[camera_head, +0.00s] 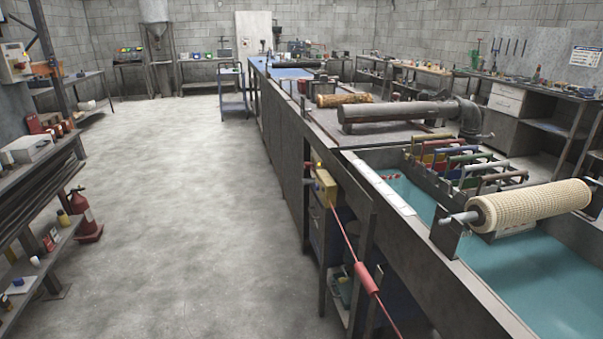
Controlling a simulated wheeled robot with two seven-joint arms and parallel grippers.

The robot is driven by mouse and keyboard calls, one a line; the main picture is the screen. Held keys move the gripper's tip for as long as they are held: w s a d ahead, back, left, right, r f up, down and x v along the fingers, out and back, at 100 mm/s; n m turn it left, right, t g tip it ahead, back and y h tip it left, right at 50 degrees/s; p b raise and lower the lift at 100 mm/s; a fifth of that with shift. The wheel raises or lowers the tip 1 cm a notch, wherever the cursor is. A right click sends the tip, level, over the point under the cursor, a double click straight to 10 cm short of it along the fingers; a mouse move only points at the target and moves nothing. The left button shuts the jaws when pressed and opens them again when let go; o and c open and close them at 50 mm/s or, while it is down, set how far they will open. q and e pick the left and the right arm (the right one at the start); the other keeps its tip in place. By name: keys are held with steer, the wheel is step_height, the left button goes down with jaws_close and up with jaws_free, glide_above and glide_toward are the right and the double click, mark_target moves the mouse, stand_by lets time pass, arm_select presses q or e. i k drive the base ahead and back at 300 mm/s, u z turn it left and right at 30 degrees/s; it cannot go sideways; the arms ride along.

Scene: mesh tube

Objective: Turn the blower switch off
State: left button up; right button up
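Neither of my grippers is in view. I cannot tell for sure which item is the blower switch. A grey-white control box (14,63) with a yellow part and a small red spot is on the post at the far left. A yellow box (325,187) is fixed to the near side of the long bench, with a red cable (345,238) running from it toward the front. The switch position on either box is too small to read.
A long metal bench (268,130) runs along the right, with a teal-water tank (530,285) and a mesh-covered roller (528,206) at its near end. Shelves (40,185) and a red fire extinguisher (84,215) stand left. The concrete floor (190,210) between them is clear.

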mark_target(307, 165)
steer(key=u, duration=1.05)
steer(key=i, duration=5.25)
steer(key=z, duration=1.8)
